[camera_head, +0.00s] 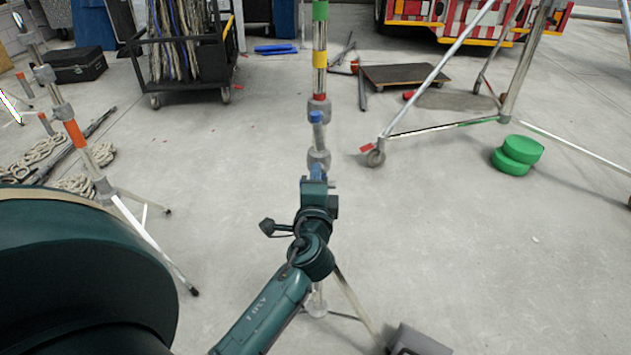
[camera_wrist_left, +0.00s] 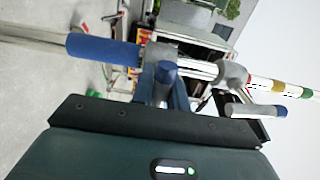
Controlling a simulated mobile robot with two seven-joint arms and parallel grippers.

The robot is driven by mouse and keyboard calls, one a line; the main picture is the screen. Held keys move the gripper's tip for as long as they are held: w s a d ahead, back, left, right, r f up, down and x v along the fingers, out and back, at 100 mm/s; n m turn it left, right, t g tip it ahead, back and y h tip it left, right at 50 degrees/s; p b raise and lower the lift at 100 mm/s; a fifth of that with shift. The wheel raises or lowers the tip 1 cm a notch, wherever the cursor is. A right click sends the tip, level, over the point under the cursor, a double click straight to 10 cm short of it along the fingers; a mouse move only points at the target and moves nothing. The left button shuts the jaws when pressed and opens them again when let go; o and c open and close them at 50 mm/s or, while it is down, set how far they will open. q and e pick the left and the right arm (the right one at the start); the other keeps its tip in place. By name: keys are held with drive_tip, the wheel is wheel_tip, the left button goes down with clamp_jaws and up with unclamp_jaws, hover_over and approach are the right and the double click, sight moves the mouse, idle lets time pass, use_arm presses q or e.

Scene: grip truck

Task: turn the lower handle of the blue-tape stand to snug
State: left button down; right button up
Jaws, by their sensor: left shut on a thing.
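The blue-tape stand stands upright in the middle of the head view, its upper pole (camera_head: 319,82) banded green, yellow and red. An upper blue handle (camera_head: 317,117) sits on its upper collar. The lower handle (camera_head: 317,171) is at the lower collar (camera_head: 318,156), mostly hidden by my left gripper (camera_head: 318,184). The left gripper is shut on this handle. In the left wrist view the pole runs across the picture, with blue tape (camera_wrist_left: 103,50) on it, and the handle's round blue end (camera_wrist_left: 166,71) shows at the jaws. My right gripper is not in view.
A stand with an orange band (camera_head: 74,132) is at the left, with rope coils. A cart (camera_head: 187,65) with cables is behind. Green discs (camera_head: 517,154) and a wheeled stand (camera_head: 376,157) are at the right. A grey object (camera_head: 418,341) lies at the bottom edge. Open floor lies between.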

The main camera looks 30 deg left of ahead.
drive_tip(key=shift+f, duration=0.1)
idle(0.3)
use_arm(q)
drive_tip(key=c, duration=1.4)
unclamp_jaws()
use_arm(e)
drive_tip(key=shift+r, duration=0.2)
